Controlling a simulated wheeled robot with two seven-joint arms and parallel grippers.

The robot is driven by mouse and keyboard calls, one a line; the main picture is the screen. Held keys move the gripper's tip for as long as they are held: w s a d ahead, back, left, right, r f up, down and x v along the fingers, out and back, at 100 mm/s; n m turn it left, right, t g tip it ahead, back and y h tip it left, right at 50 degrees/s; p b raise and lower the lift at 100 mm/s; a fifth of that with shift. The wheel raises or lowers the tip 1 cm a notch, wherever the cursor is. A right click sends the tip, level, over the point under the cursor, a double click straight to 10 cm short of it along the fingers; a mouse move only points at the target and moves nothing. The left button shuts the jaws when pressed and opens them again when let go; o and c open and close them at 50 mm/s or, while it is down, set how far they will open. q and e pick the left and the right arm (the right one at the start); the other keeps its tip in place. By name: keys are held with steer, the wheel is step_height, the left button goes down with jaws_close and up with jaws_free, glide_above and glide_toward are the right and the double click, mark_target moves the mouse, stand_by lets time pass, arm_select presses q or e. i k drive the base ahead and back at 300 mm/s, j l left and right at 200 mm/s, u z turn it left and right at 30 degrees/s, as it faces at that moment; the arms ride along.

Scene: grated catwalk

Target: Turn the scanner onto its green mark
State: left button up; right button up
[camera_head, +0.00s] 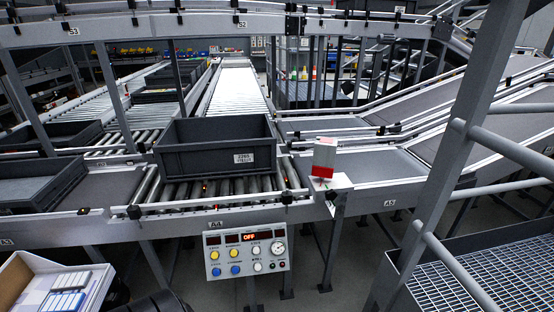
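A small red-and-white box (324,158), which looks like the scanner, stands upright on a white bracket plate (338,182) at the conveyor's front rail, right of the dark grey tote. Its lower part is red and its upper part pale. It is too small to tell which way its face points. I cannot make out a clear green mark near it. Neither of my grippers shows in the head view.
A grey tote (203,159) sits on the rollers. A control panel (247,256) reading OFF, with buttons and a dial, hangs below the front rail. A grey post (443,140) and handrails (508,152) block the right side. A white box (50,283) is at bottom left.

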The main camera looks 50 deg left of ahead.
mark_target(324, 149)
steer(key=u, duration=1.1)
